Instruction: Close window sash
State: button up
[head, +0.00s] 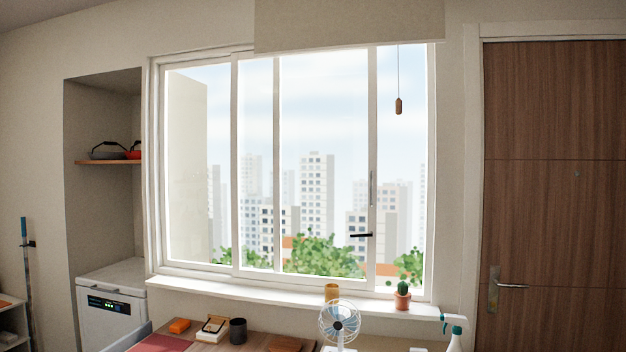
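The window (235,160) has a white frame and fills the middle of the head view, with city buildings and greenery behind it. Upright white bars divide it. The sash (372,130) has its right-hand upright well short of the right jamb (431,150). A strip of view lies between them, and I cannot tell for certain whether glass covers it. A slim vertical grey handle (372,188) sits on this upright. A short dark horizontal piece (361,235), perhaps a latch, is lower down beside it. My gripper is not in view.
A roller blind (350,22) covers the top; its cord pull (398,106) hangs before the right part. A fan (339,322) and spray bottle (455,338) stand below. A wooden door (555,170) is right.

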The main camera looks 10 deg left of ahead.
aim_at(369, 284)
jog(key=u, duration=0.35)
jog(key=i, duration=2.35)
jog(key=u, duration=0.05)
